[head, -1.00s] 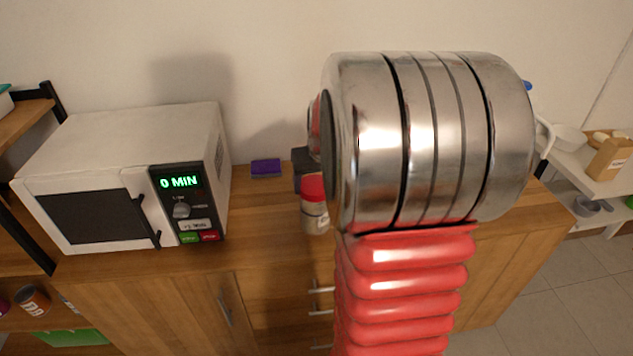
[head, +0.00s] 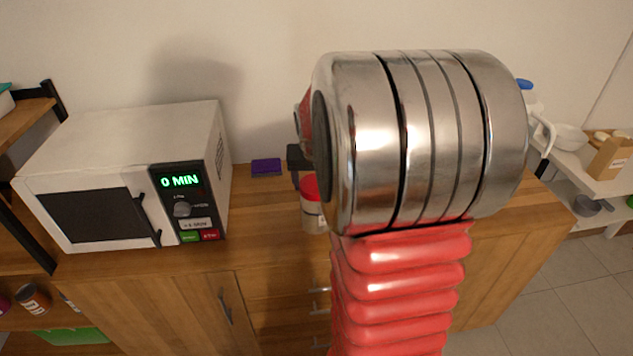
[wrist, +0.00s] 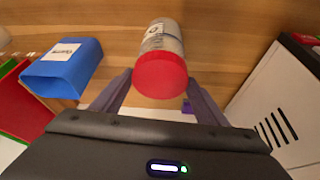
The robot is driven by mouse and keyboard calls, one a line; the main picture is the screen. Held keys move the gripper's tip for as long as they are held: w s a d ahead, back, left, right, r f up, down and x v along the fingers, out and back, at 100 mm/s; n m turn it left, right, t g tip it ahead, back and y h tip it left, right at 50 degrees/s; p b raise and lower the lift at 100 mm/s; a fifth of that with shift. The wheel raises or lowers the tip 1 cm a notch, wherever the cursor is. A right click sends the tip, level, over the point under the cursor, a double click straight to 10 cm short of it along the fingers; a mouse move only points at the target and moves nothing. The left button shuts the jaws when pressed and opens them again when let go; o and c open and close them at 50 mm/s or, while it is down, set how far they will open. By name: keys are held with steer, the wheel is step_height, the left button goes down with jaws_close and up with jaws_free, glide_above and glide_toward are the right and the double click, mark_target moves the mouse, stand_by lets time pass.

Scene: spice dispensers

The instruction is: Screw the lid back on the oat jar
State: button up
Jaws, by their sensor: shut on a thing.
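The oat jar (wrist: 163,40) is a clear jar with a pale label, standing on the wooden counter. Its lid (wrist: 160,75) is red and round and sits at the jar's near end in the wrist view. My gripper (wrist: 160,80) has one finger on each side of the red lid and is shut on it. In the head view the red lid (head: 310,187) and the jar (head: 313,217) show just left of my arm, partly hidden by it. The lid looks in line with the jar; I cannot tell how tightly it sits.
A white microwave (head: 130,180) reading 0 MIN stands to the left. A purple sponge (head: 266,167) lies by the wall. A blue box (wrist: 65,70) shows left in the wrist view. Counter between microwave and jar is mostly clear.

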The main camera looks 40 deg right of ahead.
steer(key=shift+w+m+g+h, duration=0.1)
steer(key=shift+m+g+h, duration=0.5)
steer(key=shift+m, duration=1.4)
steer(key=shift+a+m+g, duration=0.1)
steer(key=shift+m+g, duration=0.4)
steer(key=shift+m, duration=0.8)
steer(key=shift+w, duration=0.1)
steer(key=shift+m+h, duration=0.3)
steer(key=shift+m, duration=0.3)
steer(key=m+g, duration=0.2)
steer(key=m, duration=0.2)
steer(key=shift+w+f, duration=0.1)
steer(key=shift+w, duration=0.05)
steer(key=shift+w+m+g, duration=0.1)
steer(key=shift+m+g, duration=0.6)
steer(key=shift+m, duration=1.3)
steer(key=shift+y, duration=0.4)
